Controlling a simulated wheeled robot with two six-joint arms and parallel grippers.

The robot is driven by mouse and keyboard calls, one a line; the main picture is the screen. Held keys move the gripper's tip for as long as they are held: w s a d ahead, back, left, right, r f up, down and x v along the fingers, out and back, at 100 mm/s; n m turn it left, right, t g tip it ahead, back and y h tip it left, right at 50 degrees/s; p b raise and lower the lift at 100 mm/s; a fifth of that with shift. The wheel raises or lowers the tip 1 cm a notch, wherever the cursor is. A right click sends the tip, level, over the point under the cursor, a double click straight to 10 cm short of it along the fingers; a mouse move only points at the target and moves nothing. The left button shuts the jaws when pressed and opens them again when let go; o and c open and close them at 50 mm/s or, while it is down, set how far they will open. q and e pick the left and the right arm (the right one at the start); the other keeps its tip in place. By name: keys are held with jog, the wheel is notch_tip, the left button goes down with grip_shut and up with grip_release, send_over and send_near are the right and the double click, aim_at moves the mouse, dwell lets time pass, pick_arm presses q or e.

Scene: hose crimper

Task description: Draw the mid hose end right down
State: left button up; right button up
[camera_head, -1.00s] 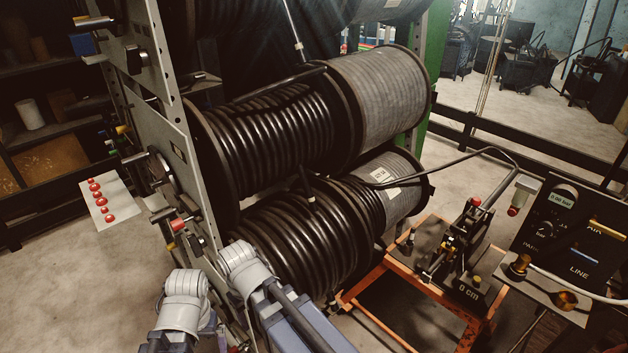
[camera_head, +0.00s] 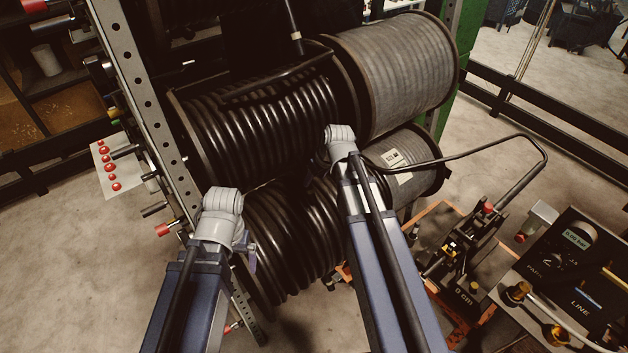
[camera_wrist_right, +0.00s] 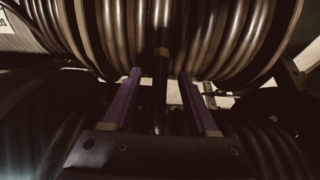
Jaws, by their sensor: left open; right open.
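The mid reel (camera_head: 265,130) carries coils of black hose in the middle of the rack. In the right wrist view, a black hose end (camera_wrist_right: 161,85) with a brass-coloured band hangs between the two purple fingers of my right gripper (camera_wrist_right: 160,72). The fingers are open, with a gap on each side of the hose. In the head view my right wrist hides this hose end and the fingers. My left gripper (camera_head: 250,254) is low in front of the lower reel (camera_head: 290,235), mostly hidden behind its own wrist.
The top hose end (camera_head: 293,28) hangs above the mid reel. A gauge panel (camera_head: 580,265) stands at the far right. The rack post (camera_head: 150,135) stands left of the reels.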

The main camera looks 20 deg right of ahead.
aim_at(309, 188)
jog(key=b+x, duration=0.7)
jog(key=x, duration=0.1)
jog(key=shift+s, duration=0.15)
jog(key=shift+a, duration=0.1)
grip_shut()
dwell(0.4)
dwell(1.0)
